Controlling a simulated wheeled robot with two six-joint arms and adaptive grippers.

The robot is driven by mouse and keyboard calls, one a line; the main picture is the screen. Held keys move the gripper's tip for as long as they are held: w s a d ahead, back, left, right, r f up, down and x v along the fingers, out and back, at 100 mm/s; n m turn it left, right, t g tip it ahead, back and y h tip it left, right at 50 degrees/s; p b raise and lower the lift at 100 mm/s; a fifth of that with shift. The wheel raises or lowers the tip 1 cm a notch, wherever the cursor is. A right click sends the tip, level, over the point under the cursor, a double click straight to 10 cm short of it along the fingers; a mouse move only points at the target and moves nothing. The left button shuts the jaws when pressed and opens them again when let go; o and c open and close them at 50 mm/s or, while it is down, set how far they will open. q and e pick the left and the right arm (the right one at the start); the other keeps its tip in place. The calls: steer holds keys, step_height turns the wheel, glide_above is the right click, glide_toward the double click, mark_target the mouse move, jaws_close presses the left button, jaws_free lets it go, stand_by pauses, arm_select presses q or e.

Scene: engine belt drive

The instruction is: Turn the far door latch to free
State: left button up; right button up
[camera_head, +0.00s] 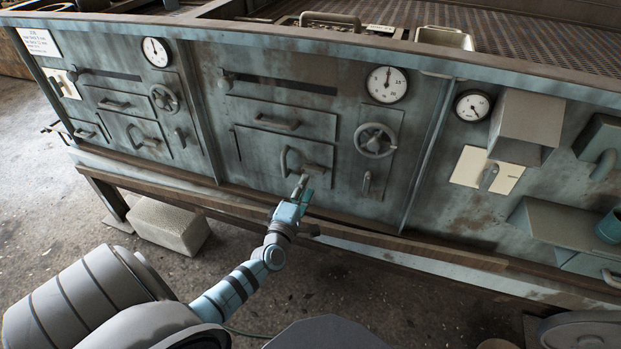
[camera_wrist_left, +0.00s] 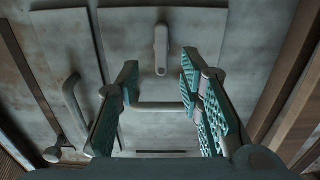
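On the middle door (camera_head: 262,160) of the blue-grey panel, a short lever latch (camera_head: 318,169) lies sideways, right of the curved door handle (camera_head: 284,158). In the left wrist view the latch (camera_wrist_left: 161,48) is just beyond my fingertips, in line with the gap between them. The handle (camera_wrist_left: 160,107) shows as a bar across that gap. My left gripper (camera_head: 301,186) is in front of this door; its fingers (camera_wrist_left: 159,80) are apart and nothing is gripped. The left door (camera_head: 118,128) has a similar latch (camera_head: 150,142). My right gripper is out of view.
Right of the middle door are a handwheel (camera_head: 375,140) and a small hanging lever (camera_head: 366,183). A drawer handle (camera_head: 278,124) sticks out above the door. A ledge (camera_head: 330,225) runs below the panel. A pale block (camera_head: 168,225) stands on the floor.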

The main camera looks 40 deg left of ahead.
mark_target(312, 172)
arm_select(q)
steer(key=b+x, duration=0.1)
steer(key=x, duration=0.4)
steer(key=shift+w+a+f+b, duration=0.1)
steer(key=shift+w+f+b, duration=0.2)
steer(key=shift+b, duration=0.1)
steer(key=shift+w+a+r, duration=0.1)
steer(key=shift+w+r, duration=0.05)
steer(key=shift+w, duration=0.15)
jaws_close()
